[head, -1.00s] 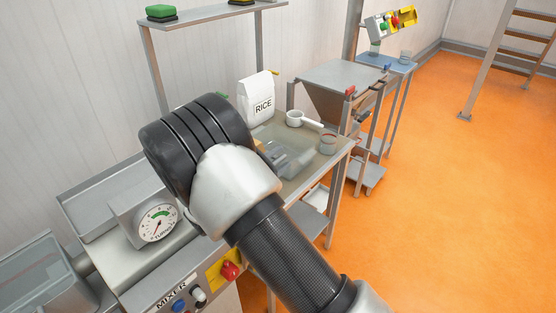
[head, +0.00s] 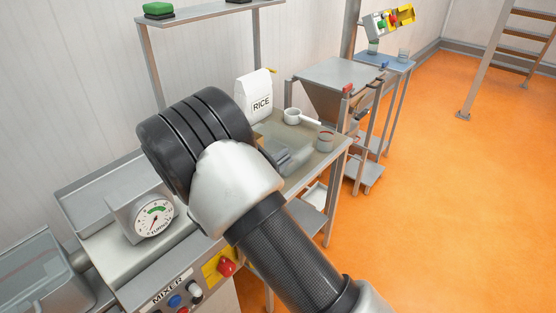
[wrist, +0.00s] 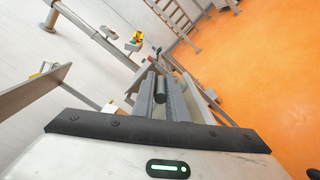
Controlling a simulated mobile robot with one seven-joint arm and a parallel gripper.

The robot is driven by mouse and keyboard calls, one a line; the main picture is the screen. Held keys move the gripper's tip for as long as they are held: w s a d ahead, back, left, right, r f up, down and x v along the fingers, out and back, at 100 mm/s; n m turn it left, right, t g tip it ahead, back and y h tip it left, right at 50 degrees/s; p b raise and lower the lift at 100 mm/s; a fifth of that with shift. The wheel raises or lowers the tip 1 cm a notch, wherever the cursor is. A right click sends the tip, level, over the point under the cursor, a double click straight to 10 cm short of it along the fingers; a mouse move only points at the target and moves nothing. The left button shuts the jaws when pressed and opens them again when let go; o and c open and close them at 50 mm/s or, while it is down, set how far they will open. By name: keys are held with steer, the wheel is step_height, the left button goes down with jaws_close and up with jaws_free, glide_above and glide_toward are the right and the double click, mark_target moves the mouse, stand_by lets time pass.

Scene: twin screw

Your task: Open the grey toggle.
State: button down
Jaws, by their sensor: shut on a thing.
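My gripper shows in the wrist view (wrist: 160,100), its two long grey fingers close together. They are shut on a dark grey, rounded bar (wrist: 160,88). The bar looks like the grey toggle, but its base and mounting are hidden, so I cannot be sure. In the head view my gripper (head: 293,156) is partly hidden behind my own arm, low over the steel table (head: 312,171). No other grey toggle is clear in either view.
A rice bag (head: 261,103), a white pan (head: 293,117) and a grey cup (head: 326,140) stand near my gripper on the table. A mixer panel with a dial (head: 153,218) is at the lower left. A hopper (head: 340,82) stands beyond.

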steer(key=shift+s+d, duration=0.2)
steer(key=c, duration=1.7)
jaws_free()
steer(key=shift+a, duration=0.1)
steer(key=shift+c, duration=0.2)
steer(key=v, duration=1.7)
steer(key=shift+b, duration=0.3)
steer(key=shift+s+a+f, duration=0.1)
steer(key=shift+a, duration=0.05)
